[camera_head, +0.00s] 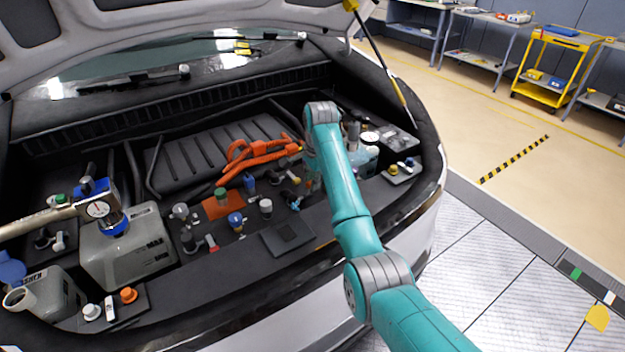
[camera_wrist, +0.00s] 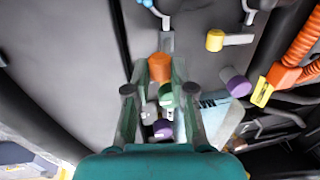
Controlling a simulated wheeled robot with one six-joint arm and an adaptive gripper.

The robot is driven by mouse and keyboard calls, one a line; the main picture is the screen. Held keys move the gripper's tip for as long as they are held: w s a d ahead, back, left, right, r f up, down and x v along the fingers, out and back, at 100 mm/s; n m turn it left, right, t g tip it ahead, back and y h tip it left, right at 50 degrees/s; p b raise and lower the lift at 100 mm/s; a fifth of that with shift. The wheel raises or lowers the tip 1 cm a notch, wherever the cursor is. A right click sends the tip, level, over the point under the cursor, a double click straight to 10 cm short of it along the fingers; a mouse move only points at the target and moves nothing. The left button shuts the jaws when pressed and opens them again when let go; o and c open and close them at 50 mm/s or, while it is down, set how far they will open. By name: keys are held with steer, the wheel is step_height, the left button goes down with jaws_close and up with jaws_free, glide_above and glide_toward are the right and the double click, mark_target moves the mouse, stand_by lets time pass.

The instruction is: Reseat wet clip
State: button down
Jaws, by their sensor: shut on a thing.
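In the wrist view, my gripper (camera_wrist: 160,78) has its two green fingers closed in around a small orange piece (camera_wrist: 159,66) at their tips. A grey strip shows just beyond this piece. I cannot tell for sure whether the orange piece is the wet clip or whether it touches a seat. Between the fingers, lower in the picture, show a green-capped part and small grey and purple parts (camera_wrist: 163,128). In the head view, my arm reaches into the right half of the engine bay and hides most of the gripper.
Orange cables (camera_head: 255,153) lie left of my arm; an orange hose (camera_wrist: 300,58) with a yellow connector (camera_wrist: 262,92) is at right in the wrist view. Yellow (camera_wrist: 215,40) and purple (camera_wrist: 235,82) caps stand near the gripper.

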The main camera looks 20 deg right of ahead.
steer(key=shift+s, duration=0.15)
steer(key=shift+s+d+f+t+y, duration=0.25)
steer(key=shift+s+t, duration=0.2)
steer(key=shift+t, duration=0.4)
steer(key=shift+s+d+f+t+y, duration=0.1)
steer(key=shift+s+f+t+y, duration=0.25)
steer(key=shift+t, duration=0.5)
steer(key=shift+s+d+f+t+y, duration=0.15)
steer(key=shift+s+f+t, duration=0.15)
steer(key=shift+t, duration=0.3)
steer(key=shift+s+f+t+y, duration=0.15)
steer(key=shift+s+t, duration=0.15)
steer(key=shift+t, duration=0.3)
steer(key=c, duration=1)
jaws_free()
steer(key=v, duration=1.2)
